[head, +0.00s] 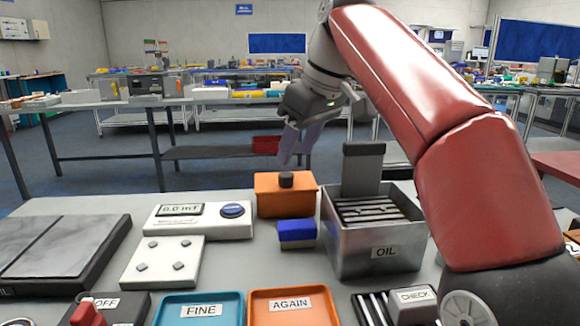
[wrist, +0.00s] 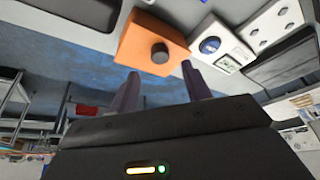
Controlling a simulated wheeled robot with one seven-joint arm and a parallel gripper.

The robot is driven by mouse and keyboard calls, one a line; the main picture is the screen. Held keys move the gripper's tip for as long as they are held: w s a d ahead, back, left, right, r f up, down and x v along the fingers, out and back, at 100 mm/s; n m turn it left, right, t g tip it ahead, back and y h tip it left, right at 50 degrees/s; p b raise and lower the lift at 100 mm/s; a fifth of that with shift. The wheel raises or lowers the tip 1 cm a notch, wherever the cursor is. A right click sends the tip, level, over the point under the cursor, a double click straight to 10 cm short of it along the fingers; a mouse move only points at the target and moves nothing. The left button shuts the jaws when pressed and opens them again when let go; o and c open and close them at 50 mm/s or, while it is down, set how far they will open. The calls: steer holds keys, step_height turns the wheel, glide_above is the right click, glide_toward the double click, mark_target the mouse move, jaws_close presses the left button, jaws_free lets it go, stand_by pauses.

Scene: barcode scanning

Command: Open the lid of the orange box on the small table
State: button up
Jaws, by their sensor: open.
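The orange box (head: 286,201) stands at the back of the grey table. A dark round knob (head: 286,180) sits on its top, and the lid looks closed. In the wrist view the orange box (wrist: 141,43) lies beyond the fingertips, with its dark knob (wrist: 160,53) facing the camera. My gripper (head: 298,156) hangs just above and behind the box in the head view. Its two grey fingers are apart and empty in the wrist view (wrist: 160,72). The knob shows between the finger directions, and I see no contact with it.
A blue block (head: 296,234) sits in front of the box. A metal OIL bin (head: 384,240) with slats stands close on the right. A white meter (head: 198,220) with a blue button is on the left. Blue FINE (head: 198,309) and orange AGAIN (head: 290,307) trays lie in front.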

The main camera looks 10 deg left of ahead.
mark_target(287, 175)
steer(key=b+x, duration=0.1)
steer(key=x, duration=0.4)
steer(key=shift+f, duration=0.25)
jaws_close()
